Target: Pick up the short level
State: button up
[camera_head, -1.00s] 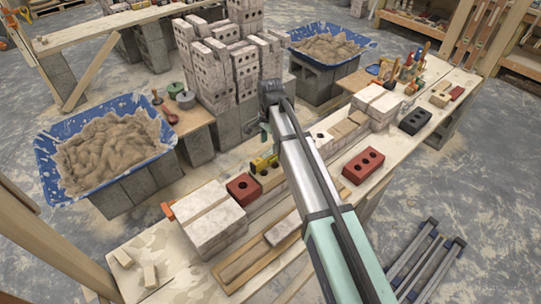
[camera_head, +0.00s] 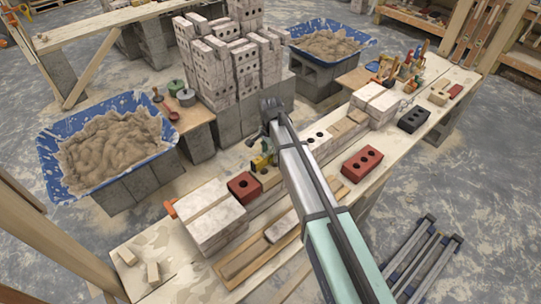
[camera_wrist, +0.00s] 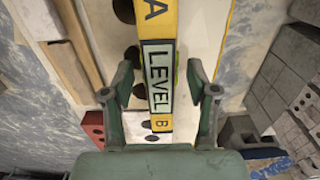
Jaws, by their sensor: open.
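The short level (camera_wrist: 158,75) is a yellow bar with a pale label reading LEVEL and the letters A and B. In the wrist view it runs up the middle, between the two green fingers of my open gripper (camera_wrist: 160,85), with a gap on both sides. Its far end runs out of the top of that view. In the head view only a small yellow part of the level (camera_head: 258,163) shows beside the red brick, mostly covered by my gripper (camera_head: 264,148). I cannot tell the exact height of the fingertips over it.
A red holed brick (camera_head: 244,187) and large pale blocks (camera_head: 209,216) stand left of the level on the plank bench (camera_head: 183,281). Another red brick (camera_head: 362,164) lies to the right. Mortar tubs (camera_head: 172,129) and a brick stack (camera_head: 240,68) stand behind.

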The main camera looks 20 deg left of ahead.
grip_shut()
jog(key=shift+r, duration=0.1)
